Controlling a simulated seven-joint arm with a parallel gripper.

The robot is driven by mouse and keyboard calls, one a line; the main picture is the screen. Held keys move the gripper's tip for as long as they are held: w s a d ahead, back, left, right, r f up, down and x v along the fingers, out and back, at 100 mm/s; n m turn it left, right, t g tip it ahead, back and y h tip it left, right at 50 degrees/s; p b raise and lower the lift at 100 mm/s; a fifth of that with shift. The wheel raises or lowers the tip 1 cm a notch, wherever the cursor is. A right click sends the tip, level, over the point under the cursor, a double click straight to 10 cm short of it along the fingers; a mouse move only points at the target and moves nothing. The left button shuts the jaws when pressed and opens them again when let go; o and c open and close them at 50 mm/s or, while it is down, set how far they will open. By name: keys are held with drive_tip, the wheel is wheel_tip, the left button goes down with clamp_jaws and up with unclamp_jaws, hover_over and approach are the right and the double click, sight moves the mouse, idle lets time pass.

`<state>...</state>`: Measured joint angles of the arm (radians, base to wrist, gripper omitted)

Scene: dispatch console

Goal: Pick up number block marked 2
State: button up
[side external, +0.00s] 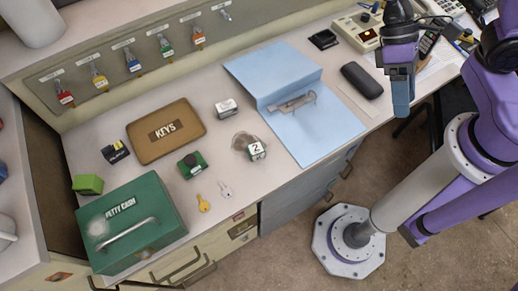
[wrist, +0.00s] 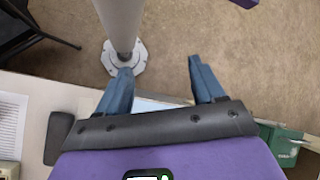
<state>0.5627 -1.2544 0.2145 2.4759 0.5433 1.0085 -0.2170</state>
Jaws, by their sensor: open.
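The number block marked 2 (side external: 257,151) is a small white cube with a dark 2 on it. In the side external view it sits on the desk beside the left edge of the blue folder. A round, see-through item lies against its left side. My gripper (side external: 401,105) is up at the right, well away from the block. In the wrist view my gripper (wrist: 163,80) has its two blue fingers spread apart with nothing between them. The block is not visible in the wrist view.
The open blue folder (side external: 322,135) holds a metal clip. A black case (side external: 362,81) lies right of it.

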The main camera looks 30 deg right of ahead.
drive_tip(key=w+a+f+m+g+y, duration=0.2)
drive_tip(key=w+a+f+m+y, duration=0.15)
drive_tip(key=a+m, duration=0.2)
drive_tip(key=m+t+y, duration=0.9)
drive_tip(key=m+t, duration=0.3)
drive_tip(key=m, duration=0.8)
approach(256, 148)
drive_tip(key=x, duration=1)
drive_tip(key=shift+f, duration=0.45)
drive_tip(key=c, duration=1)
